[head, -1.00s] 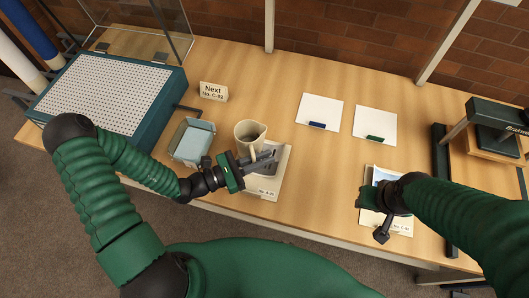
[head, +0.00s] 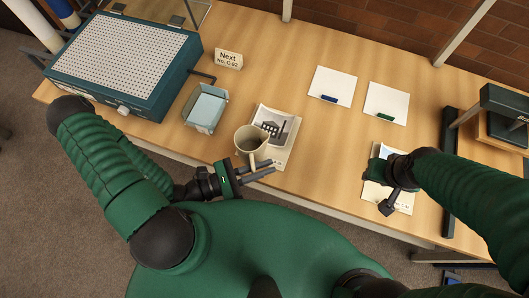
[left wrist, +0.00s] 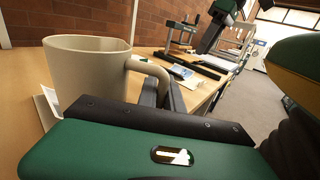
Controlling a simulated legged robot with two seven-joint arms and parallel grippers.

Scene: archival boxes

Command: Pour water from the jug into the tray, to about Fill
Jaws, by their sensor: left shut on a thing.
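The jug (head: 248,141) is beige, with a dark interior, and looks upright near the table's front edge in the head view. My left gripper (head: 262,172) is shut on its handle. In the left wrist view the jug (left wrist: 85,70) fills the left side, with its handle between the fingers; its base is hidden. The tray (head: 200,128) is clear-walled with a pale blue bottom, standing to the left of the jug, apart from it. No fill mark is readable. My right gripper (head: 379,178) hangs over a printed sheet at the right; its fingers are not clear.
A printed card (head: 287,153) with a building picture lies beside the jug. A teal box with a perforated top (head: 125,62) stands left of the tray. A "Next" sign (head: 228,59) stands behind.

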